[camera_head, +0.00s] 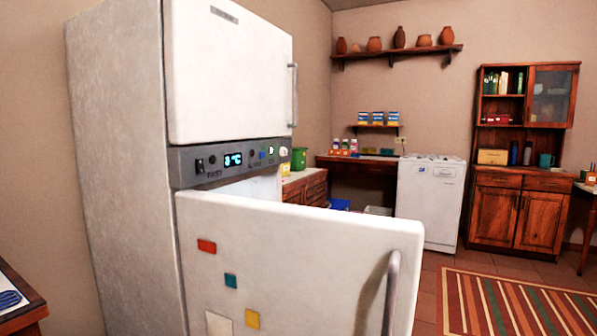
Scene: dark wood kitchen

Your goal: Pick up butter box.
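No butter box can be made out in this view. A white fridge (120,160) stands at the left, with its upper door (230,70) shut. Its lower door (290,250) stands open towards me, with a grey handle (391,290) at its right edge and several coloured magnets on it. The door hides most of the inside of the lower compartment. My gripper is not in view.
A striped rug (515,305) lies on the tiled floor at the right. A white appliance (430,205) and a wooden cabinet (515,210) stand along the back wall. A wooden table corner (25,312) juts in at the lower left.

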